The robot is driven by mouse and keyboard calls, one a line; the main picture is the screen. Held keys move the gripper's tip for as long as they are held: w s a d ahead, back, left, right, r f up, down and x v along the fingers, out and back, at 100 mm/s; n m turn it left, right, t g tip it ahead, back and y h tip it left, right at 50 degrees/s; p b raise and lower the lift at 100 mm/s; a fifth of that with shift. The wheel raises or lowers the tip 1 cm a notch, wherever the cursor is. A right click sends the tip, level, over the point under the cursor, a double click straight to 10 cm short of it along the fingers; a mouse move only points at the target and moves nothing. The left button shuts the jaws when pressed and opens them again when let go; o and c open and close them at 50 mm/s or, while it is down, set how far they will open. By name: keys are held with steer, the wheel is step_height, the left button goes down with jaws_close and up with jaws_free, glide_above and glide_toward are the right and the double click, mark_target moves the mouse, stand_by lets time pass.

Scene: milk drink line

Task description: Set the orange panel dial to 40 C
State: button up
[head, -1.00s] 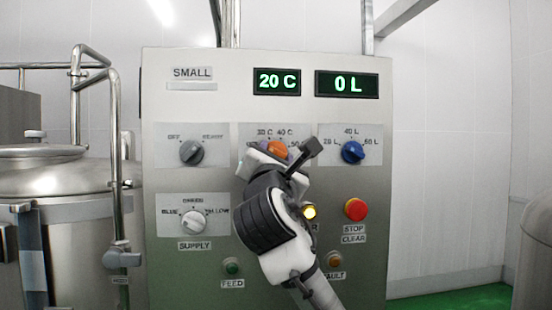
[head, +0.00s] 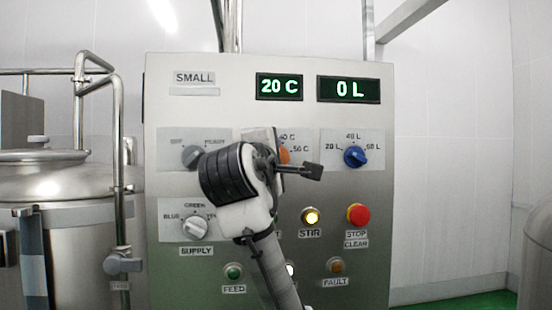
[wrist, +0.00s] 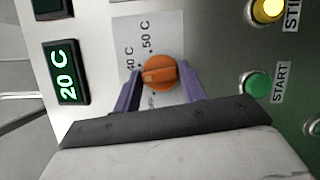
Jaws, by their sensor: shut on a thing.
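The orange dial (wrist: 160,73) is on the control panel. In the wrist view my gripper (wrist: 160,76) has one purple finger on each side of it, shut on it. The dial's lighter ridge points left in that view, towards the label side; its exact mark is hard to tell. The 40 C and 50 C labels are readable there, and a lower label is partly hidden. In the head view my wrist covers part of the dial (head: 284,155). The green temperature display (head: 279,87) reads 20 C, also in the wrist view (wrist: 67,84).
A blue dial (head: 355,156) is to the right, under a display (head: 348,89) reading 0 L. A grey dial (head: 193,156) and a white supply dial (head: 195,228) are left. The lit stir button (head: 311,216), red stop button (head: 358,214) and green start button (wrist: 257,85) are nearby.

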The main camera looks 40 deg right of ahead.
steer(key=m, duration=0.1)
steer(key=m+y, duration=0.1)
steer(key=m, duration=0.1)
steer(key=m+g, duration=0.1)
steer(key=m, duration=0.1)
steer(key=shift+r+y+p, duration=0.3)
steer(key=shift+y+p, duration=0.05)
steer(key=shift+y, duration=0.05)
steer(key=shift+m, duration=0.3)
steer(key=o, duration=0.9)
steer(key=shift+d+f, duration=0.1)
steer(key=shift+d, duration=0.05)
steer(key=shift+b+v, duration=6.6)
steer(key=shift+v, duration=0.3)
